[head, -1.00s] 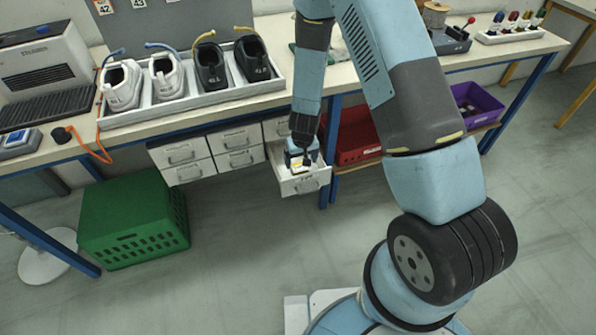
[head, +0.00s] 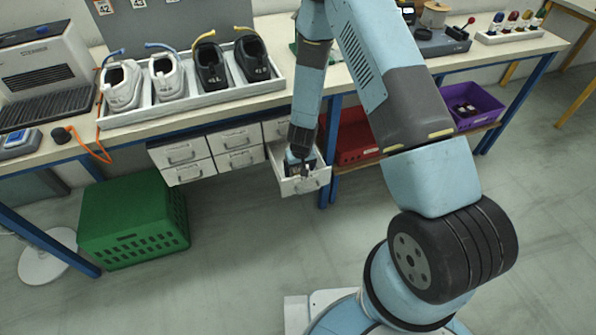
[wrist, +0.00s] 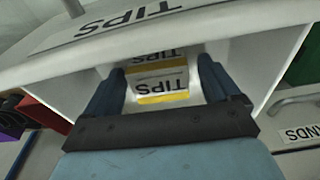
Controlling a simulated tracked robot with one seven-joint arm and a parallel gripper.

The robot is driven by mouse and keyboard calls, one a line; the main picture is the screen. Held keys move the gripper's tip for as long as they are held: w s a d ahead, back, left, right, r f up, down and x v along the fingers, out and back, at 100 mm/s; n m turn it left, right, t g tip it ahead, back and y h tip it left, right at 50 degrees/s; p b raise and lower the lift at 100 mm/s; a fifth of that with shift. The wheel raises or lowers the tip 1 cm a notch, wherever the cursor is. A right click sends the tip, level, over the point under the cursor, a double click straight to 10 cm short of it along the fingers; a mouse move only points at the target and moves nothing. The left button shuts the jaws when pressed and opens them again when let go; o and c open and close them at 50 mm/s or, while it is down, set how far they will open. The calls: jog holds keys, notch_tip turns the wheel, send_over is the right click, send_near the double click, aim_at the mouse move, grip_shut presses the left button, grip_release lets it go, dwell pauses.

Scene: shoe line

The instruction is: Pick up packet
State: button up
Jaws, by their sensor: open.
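My gripper (head: 297,168) reaches down into an open white drawer (head: 316,180) under the bench in the head view. In the wrist view the two dark fingers of my gripper (wrist: 160,78) are spread apart. A packet (wrist: 162,88) with a white label reading TIPS and yellow bands lies inside the drawer, between the fingers. Another TIPS label shows just behind it; I cannot tell whether it belongs to a second packet. In the head view my gripper hides the packet. The drawer front also carries a TIPS label.
Closed drawers (head: 240,158) stand left of the open one. A red bin (head: 357,140) is on the lower shelf to the right, with a purple bin (head: 472,105) beyond. A green crate (head: 130,220) stands on the floor. Shoes in a white tray (head: 200,105) sit on the bench above.

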jog(key=c, duration=1.1)
jog(key=shift+r, duration=0.15)
